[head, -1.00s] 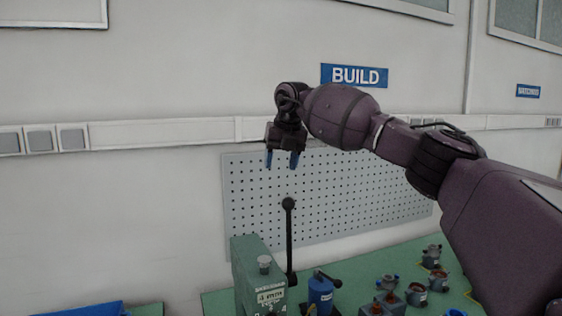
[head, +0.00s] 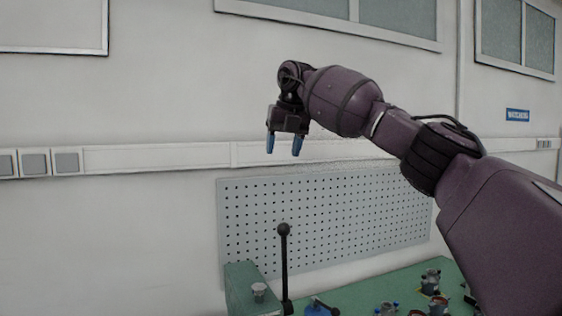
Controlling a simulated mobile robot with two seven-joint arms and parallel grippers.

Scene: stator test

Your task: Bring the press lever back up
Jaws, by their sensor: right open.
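The press lever (head: 284,268) is a dark rod with a round black knob, standing upright beside the green press (head: 240,284) at the lower middle of the head view. The lower part of the press is cut off by the bottom edge of the picture. My right gripper (head: 284,145) points down with its two blue fingertips apart. It is open and empty, and shows above the knob in the picture with a clear gap between them. My left gripper is not in view.
A grey perforated board (head: 330,215) stands against the wall behind the lever. A blue device (head: 318,309) sits just right of the press. Several small stator parts (head: 430,281) stand on the green table (head: 375,284) at the right.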

